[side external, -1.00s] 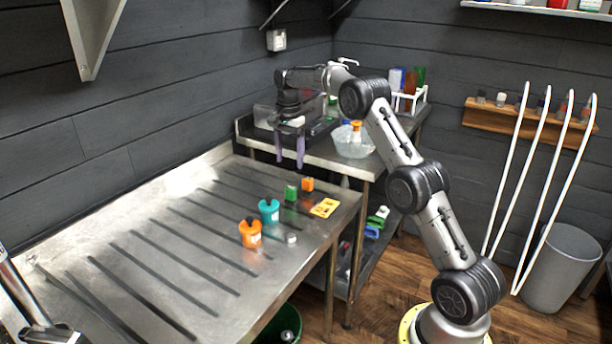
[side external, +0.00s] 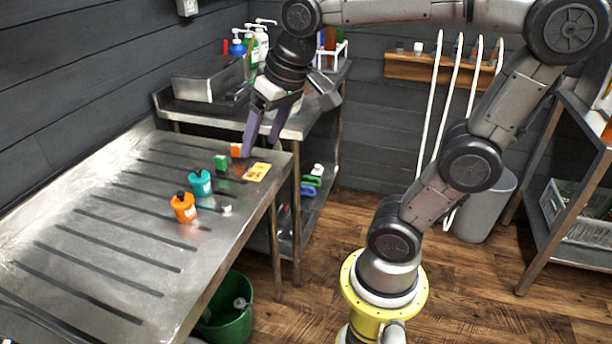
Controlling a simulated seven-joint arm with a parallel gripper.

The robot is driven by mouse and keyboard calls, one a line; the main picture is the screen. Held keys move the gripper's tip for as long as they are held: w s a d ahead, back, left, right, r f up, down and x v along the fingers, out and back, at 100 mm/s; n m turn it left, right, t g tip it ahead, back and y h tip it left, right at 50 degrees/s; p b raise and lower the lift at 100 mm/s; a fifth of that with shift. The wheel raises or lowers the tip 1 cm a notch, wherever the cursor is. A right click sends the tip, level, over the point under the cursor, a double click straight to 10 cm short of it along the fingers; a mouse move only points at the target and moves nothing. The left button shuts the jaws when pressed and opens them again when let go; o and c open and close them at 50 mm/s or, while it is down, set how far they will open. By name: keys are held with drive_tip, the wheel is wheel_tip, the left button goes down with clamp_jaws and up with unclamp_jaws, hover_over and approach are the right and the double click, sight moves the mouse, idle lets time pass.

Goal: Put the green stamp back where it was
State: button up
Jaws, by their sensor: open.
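A small green block, seemingly the green stamp (side external: 221,162), sits on the grooved steel table (side external: 95,232) towards its far end. A similar orange block (side external: 236,150) stands just behind it to the right. A yellow card (side external: 257,172) lies to its right, near the table edge. My gripper (side external: 259,147) points down with its purple fingers apart. It appears empty, over the far right corner of the table, right of the orange block and behind the card. Its exact height above the table is hard to tell.
A teal pot (side external: 200,183) and an orange pot (side external: 184,207) stand in front of the green block, with a small pale cylinder (side external: 226,208) beside them. A side bench with a steel box (side external: 207,78) and bottles stands behind. The table's near left is clear.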

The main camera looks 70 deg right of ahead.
drive_tip(key=s+a+f+n+t, duration=0.1)
drive_tip(key=s+a+f+n, duration=0.1)
drive_tip(key=s+f, duration=0.3)
drive_tip(key=s+n, duration=0.1)
drive_tip(key=s, duration=0.2)
drive_tip(key=shift+s+a+n, duration=0.25)
drive_tip(key=shift+s+n, duration=0.1)
drive_tip(key=shift+n, duration=0.05)
idle(0.6)
